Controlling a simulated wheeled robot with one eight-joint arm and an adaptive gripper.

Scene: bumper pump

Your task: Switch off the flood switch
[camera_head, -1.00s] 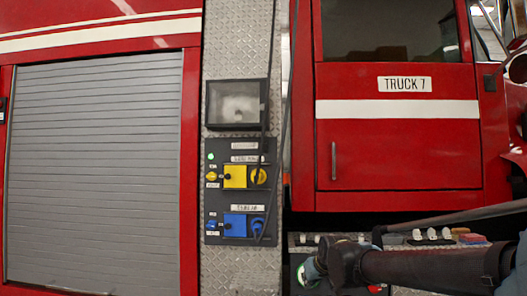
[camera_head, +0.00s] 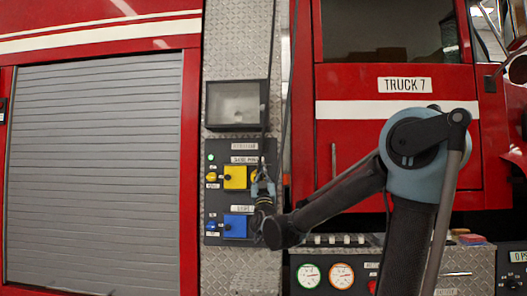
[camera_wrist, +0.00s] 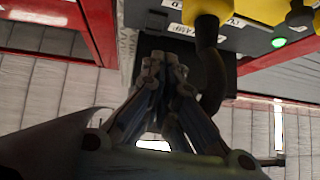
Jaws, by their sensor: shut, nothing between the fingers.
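A dark control panel (camera_head: 215,200) hangs on the diamond-plate column. It carries a yellow socket box (camera_head: 235,177) above a blue socket box (camera_head: 235,226), with small controls at their left. A small green light (camera_head: 211,157) is lit at the upper left; it also shows in the wrist view (camera_wrist: 278,42). The labels are too blurred to tell which control is the flood switch. My gripper (camera_head: 263,180) is in front of the panel's right side, hiding part of the yellow plug. In the wrist view my gripper (camera_wrist: 163,58) is shut and empty, beside a dark cable.
A square lamp (camera_head: 236,103) sits above the panel. Dark cables hang down at the panel's right edge. A grey roller shutter (camera_head: 95,170) is at left and the red truck door (camera_head: 350,170) at right. Gauges (camera_head: 309,275) stand low behind my arm.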

